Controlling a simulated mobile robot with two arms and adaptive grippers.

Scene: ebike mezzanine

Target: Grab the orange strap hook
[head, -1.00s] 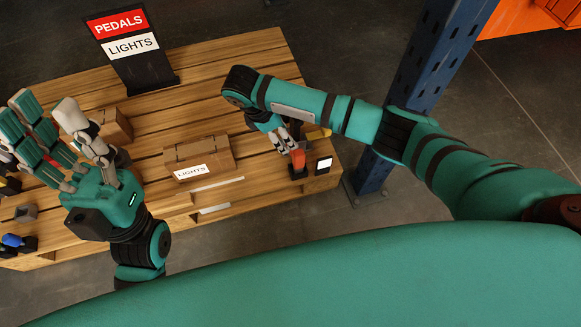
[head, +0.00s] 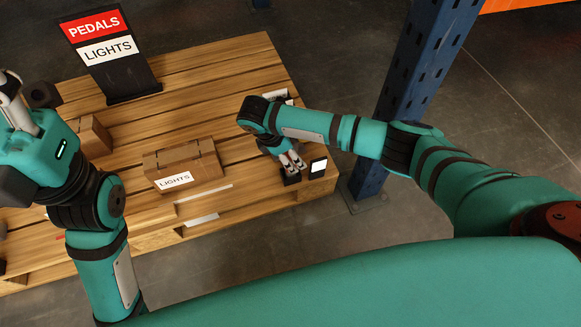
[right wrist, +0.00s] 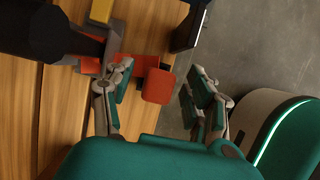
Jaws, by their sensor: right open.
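The orange strap hook (right wrist: 158,86) shows in the right wrist view as a red-orange piece with a rounded block and a flatter part behind it. My right gripper (right wrist: 160,72) is open, with one finger on each side of the block. The left finger is very close to the flatter part; I cannot tell if it touches. In the head view my right gripper (head: 291,163) points down at the pallet's right end and hides the hook. My left gripper (head: 14,105) is at the left edge of the head view, partly cut off.
A cardboard box (head: 205,164) labelled LIGHTS stands left of my right gripper on the wooden pallet (head: 215,75). A black stand with a white card (head: 318,165) is close on the right. A blue post (head: 405,75) rises behind. A PEDALS/LIGHTS sign (head: 108,50) stands at the back.

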